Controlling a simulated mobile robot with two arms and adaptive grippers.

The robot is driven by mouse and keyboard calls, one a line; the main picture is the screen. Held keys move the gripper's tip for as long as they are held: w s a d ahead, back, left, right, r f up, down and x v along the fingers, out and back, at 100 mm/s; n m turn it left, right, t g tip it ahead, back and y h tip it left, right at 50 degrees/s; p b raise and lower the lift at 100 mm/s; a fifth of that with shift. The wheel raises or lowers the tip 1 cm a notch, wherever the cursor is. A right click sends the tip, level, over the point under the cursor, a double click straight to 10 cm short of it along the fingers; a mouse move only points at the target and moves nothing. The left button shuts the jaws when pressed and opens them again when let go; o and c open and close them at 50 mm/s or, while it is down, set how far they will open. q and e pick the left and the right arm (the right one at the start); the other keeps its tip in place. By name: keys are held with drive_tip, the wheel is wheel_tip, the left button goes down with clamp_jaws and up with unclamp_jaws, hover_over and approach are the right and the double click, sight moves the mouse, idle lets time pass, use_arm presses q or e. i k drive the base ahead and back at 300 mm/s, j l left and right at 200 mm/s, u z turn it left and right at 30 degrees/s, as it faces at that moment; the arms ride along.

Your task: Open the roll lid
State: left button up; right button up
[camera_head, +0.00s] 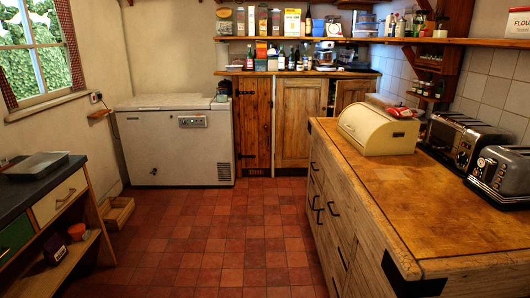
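A cream bread box with a rounded roll lid (377,128) stands on the far part of the wooden counter (420,205) at the right. Its curved front faces left, and the lid looks closed. Neither of my grippers shows in the head view.
A red and white packet (403,112) lies on or just behind the bread box. Two toasters (458,140) (503,174) stand to its right by the tiled wall. The near countertop is bare. Red floor tiles (200,235) are clear between the counter and a dark-topped cabinet (30,190) at left.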

sight(359, 121)
drive_tip(key=i+z, duration=0.2)
drive_tip(key=i, duration=0.3)
drive_tip(key=i+j+z, duration=0.2)
drive_tip(key=i, duration=0.25)
drive_tip(key=i+j+z, duration=0.25)
drive_tip(key=i, duration=0.25)
drive_tip(key=i+j+z, duration=0.2)
drive_tip(key=i, duration=0.25)
